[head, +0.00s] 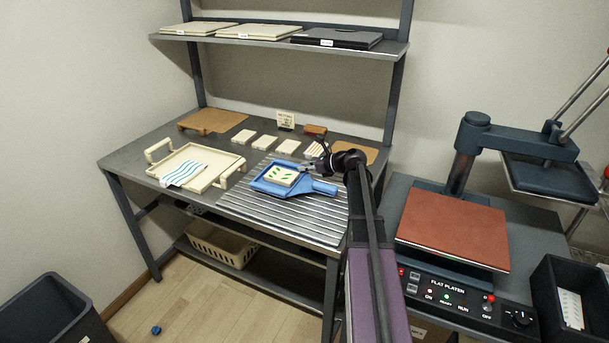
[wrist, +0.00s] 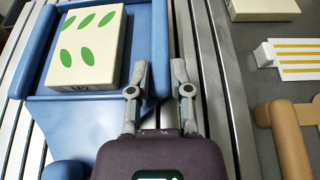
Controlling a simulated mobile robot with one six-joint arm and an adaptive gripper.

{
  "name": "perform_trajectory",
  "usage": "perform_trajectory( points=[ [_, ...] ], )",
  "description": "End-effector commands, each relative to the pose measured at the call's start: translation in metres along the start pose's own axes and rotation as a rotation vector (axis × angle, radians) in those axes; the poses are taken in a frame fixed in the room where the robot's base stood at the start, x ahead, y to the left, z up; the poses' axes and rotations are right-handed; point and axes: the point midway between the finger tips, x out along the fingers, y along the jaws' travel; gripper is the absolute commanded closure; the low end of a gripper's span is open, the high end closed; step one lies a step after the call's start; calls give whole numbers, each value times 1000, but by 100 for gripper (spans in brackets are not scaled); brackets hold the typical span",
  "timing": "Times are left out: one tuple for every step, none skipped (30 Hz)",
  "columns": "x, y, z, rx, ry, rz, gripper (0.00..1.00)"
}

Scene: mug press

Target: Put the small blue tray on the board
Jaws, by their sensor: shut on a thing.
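The small blue tray (head: 262,186) is over the ribbed metal surface, with its handle pointing right; it also shows in the wrist view (wrist: 80,120). A cream block with green leaf marks (head: 282,176) lies in it. My gripper (wrist: 158,78) has one finger on each side of the tray's side wall and is shut on it. In the head view my gripper (head: 304,167) is at the tray's far right side, partly hidden by my arm. I cannot tell whether the tray touches the ribs. Brown boards lie at the back left (head: 212,121) and back right (head: 367,154).
A cream tray (head: 232,165) with a striped cloth stands left of the ribbed surface (head: 290,218). Several cream blocks (head: 265,142) and a small brown item (head: 315,129) are behind. A press (head: 455,228) stands right. A shelf (head: 285,42) hangs above the bench's back.

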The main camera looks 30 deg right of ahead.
Motion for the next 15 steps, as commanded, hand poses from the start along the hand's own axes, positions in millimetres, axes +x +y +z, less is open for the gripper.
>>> perform_trajectory(
  points=[
    [3, 0, -8, 1, -1, 0, 100],
    [4, 0, -9, 1, -1, 0, 100],
    [5, 0, -11, 1, -1, 0, 100],
    [5, 0, -13, 1, -1, 0, 100],
    [6, 0, -14, 1, -1, 0, 100],
    [6, 0, -14, 1, -1, 0, 100],
    [6, 0, -15, 1, -1, 0, 100],
    [6, 0, -15, 1, -1, 0, 100],
    [6, 0, -15, 1, -1, 0, 100],
    [6, 0, -15, 1, -1, 0, 100],
    [6, 0, -15, 1, -1, 0, 100],
    [6, 0, -14, 1, -1, 0, 100],
    [6, 0, -14, 1, -1, 0, 100],
    [6, 0, -14, 1, -1, 0, 100],
    [6, 0, -14, 1, -1, 0, 100]
  ],
)
